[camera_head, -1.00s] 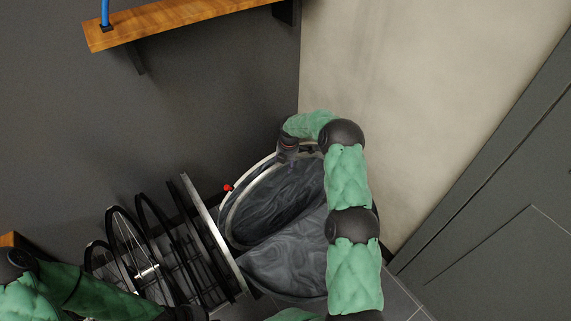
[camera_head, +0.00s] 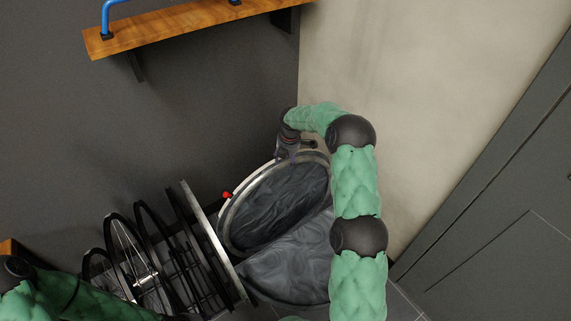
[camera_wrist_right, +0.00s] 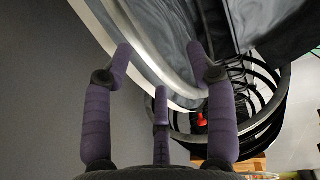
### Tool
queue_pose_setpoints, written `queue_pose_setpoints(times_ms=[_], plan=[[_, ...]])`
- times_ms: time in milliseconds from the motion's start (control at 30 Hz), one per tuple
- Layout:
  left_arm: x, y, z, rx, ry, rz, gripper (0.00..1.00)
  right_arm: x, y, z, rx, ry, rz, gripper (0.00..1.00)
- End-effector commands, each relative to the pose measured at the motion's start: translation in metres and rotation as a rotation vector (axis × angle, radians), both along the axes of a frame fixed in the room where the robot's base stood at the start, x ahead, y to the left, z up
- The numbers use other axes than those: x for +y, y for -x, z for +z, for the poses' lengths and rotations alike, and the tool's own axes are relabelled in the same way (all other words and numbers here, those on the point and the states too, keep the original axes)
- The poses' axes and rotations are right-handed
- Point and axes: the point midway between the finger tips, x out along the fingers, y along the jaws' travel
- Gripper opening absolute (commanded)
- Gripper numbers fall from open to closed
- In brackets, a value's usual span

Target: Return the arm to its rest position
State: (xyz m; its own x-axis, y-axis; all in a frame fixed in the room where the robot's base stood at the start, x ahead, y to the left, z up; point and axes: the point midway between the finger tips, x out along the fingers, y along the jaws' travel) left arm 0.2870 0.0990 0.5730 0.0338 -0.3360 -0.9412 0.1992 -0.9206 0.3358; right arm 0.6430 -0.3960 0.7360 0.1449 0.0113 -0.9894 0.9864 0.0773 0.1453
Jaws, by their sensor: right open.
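My right arm (camera_head: 357,185), in green padding with dark joints, reaches up past the right side of a large round drum and bends left at the top. My right gripper (camera_head: 303,146) is over the drum's upper rim, small and partly hidden by its wrist. My left arm (camera_head: 75,297) shows at the lower left. Its gripper is not in view.
The drum (camera_head: 232,210) has a pale metal rim and a dark grey inside. A red knob (camera_head: 227,195) is at its left. Bicycle wheels (camera_head: 125,250) stand left of it. A wooden shelf (camera_head: 180,27) with blue hooks is above. A pale wall (camera_head: 420,100) is at right.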

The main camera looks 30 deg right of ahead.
Motion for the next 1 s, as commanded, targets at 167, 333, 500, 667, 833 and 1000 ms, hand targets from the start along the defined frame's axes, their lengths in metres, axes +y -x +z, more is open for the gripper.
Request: queue_pose_setpoints(times_ms=[167,333,500,667,833,1000], plan=[[0.0,0.0,0.0,0.0,0.0,0.0,0.4,0.0,0.001,0.004,0.0,0.0,0.0,0.57],[0.0,0.0,0.0,0.0,0.0,0.0,0.4,0.0,0.001,0.004,0.0,0.0,0.0,0.57],[0.0,0.0,0.0,0.0,0.0,0.0,0.4,0.0,0.001,0.004,0.0,0.0,0.0,0.57],[0.0,0.0,0.0,0.0,0.0,0.0,0.4,0.0,0.001,0.004,0.0,0.0,0.0,0.57],[0.0,0.0,0.001,0.0,0.0,0.0,0.4,0.011,0.005,-0.006,0.004,-0.022,-0.032,0.57],[0.0,0.0,0.007,0.0,0.0,0.0,0.4,0.066,0.03,-0.048,0.025,-0.127,-0.216,0.57]])
